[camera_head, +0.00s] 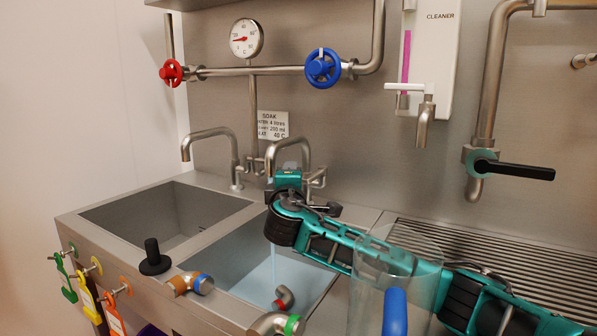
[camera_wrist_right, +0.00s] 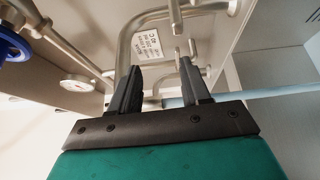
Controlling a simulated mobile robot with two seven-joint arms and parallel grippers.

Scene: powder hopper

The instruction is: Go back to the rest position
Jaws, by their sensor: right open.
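My right arm reaches in from the right of the head view, over the right basin (camera_head: 238,262), and its hand (camera_head: 288,181) is at the right faucet (camera_head: 305,150). In the right wrist view the right gripper (camera_wrist_right: 160,66) has its two dark fingers apart, with nothing between them. The faucet's curved pipe (camera_wrist_right: 126,40) and small valve parts (camera_wrist_right: 192,48) lie just beyond the fingertips. The head view does not show the fingertips clearly. A pale blue water stream (camera_head: 273,262) falls into the right basin. My left gripper is not in view.
A clear jug (camera_head: 365,300) with a blue handle (camera_head: 395,312) stands in front of my forearm. A black plunger-like stopper (camera_head: 153,258) and pipe elbows (camera_head: 192,283) sit along the front rim. Red (camera_head: 172,72) and blue (camera_head: 323,68) valve wheels and a cleaner dispenser (camera_head: 432,60) are on the wall.

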